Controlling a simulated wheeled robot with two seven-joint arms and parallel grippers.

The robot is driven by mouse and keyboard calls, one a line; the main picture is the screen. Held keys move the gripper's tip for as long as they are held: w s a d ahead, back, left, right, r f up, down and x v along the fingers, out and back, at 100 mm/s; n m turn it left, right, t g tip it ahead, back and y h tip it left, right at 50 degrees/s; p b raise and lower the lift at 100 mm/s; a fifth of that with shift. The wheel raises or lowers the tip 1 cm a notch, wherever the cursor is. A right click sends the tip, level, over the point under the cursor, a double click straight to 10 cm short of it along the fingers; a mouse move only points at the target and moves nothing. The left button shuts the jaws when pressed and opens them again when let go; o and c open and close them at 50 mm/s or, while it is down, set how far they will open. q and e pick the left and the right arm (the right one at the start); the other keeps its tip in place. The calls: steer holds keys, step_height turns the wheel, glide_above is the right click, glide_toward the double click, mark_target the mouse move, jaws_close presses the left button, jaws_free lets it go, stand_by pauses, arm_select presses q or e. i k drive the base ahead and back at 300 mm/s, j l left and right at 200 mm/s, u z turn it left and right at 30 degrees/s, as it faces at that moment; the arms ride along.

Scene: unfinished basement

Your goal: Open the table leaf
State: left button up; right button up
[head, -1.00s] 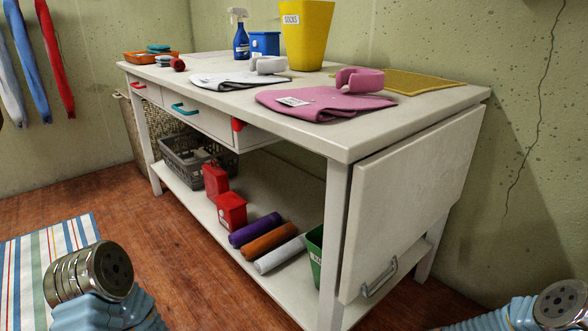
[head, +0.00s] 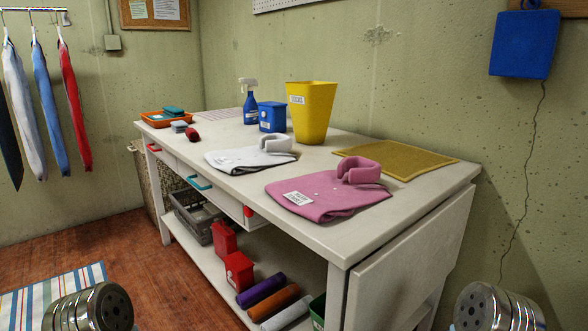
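The white table (head: 300,222) stands against the wall. Its leaf (head: 415,260) hangs straight down from the table's right end. The leaf's lower part, where its handle was visible earlier, is cut off by the bottom edge of the head view. Parts of my two arms show as silvery ribbed links, one at the bottom left and one at the bottom right, in front of the table. No fingertips of either gripper are in the picture.
On the tabletop lie a pink garment (head: 325,197), a white garment (head: 240,158), a yellow mat (head: 395,162), a yellow bin (head: 312,110), a blue spray bottle (head: 249,100) and an orange tray (head: 165,119). Red boxes and rolls sit on the shelf below. A striped rug (head: 50,292) lies left.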

mark_target(387, 288)
steer(key=i+j+z, duration=0.1)
steer(key=j+z, duration=0.95)
steer(key=i+l, duration=0.05)
steer(key=l, duration=0.05)
